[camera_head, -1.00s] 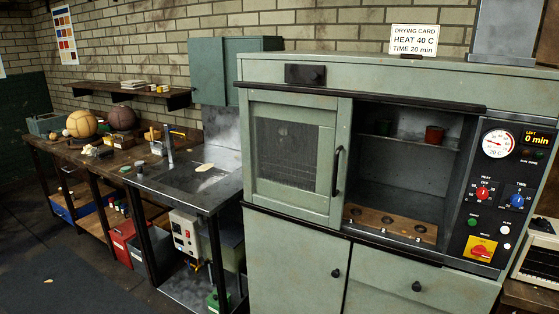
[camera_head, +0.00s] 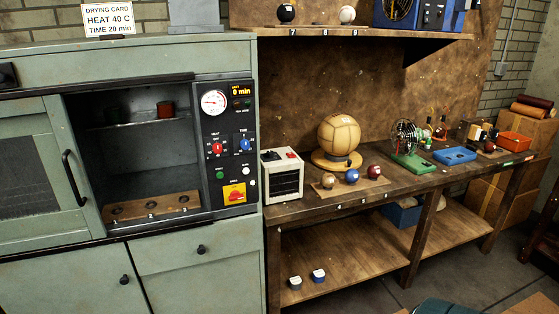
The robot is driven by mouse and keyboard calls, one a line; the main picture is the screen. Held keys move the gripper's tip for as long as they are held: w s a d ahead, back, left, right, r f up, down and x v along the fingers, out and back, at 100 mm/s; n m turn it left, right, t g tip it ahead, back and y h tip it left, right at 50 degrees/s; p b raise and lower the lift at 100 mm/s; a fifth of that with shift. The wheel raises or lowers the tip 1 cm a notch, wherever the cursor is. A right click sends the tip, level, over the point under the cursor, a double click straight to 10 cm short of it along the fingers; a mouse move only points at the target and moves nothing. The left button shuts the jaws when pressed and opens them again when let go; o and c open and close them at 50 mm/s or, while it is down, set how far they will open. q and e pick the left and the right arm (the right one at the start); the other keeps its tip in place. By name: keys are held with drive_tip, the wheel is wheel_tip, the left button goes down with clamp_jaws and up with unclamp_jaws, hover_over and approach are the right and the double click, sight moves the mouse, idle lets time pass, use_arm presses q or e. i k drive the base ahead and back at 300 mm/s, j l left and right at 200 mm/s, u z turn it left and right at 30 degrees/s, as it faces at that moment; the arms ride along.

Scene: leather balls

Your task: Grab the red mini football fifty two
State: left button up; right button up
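A small dark red ball (camera_head: 375,172) sits at the right end of a wooden board (camera_head: 380,186) on the workbench. A blue ball (camera_head: 352,176) and a tan-brown ball (camera_head: 328,180) sit on the same board to its left. Any number on the red ball is too small to read. Neither of my grippers shows in the view.
A large tan ball (camera_head: 339,134) stands on a round base behind the board. A white heater box (camera_head: 282,175) is to the left, beside the green drying cabinet (camera_head: 110,60). A fan (camera_head: 405,138) and blue tray (camera_head: 454,155) stand to the right. Floor shows at lower right.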

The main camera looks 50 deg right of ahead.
sight(374, 171)
drive_tip(key=z, duration=2.15)
drive_tip(key=i+l, duration=0.25)
drive_tip(key=i, duration=0.2)
drive_tip(key=i+l, duration=0.2)
drive_tip(key=i, duration=0.3)
drive_tip(key=i+l, duration=0.25)
drive_tip(key=i, duration=0.2)
drive_tip(key=i+l+u, duration=0.1)
drive_tip(key=i+l, duration=0.15)
drive_tip(key=i, duration=0.2)
drive_tip(key=i+l, duration=0.25)
drive_tip(key=i, duration=0.2)
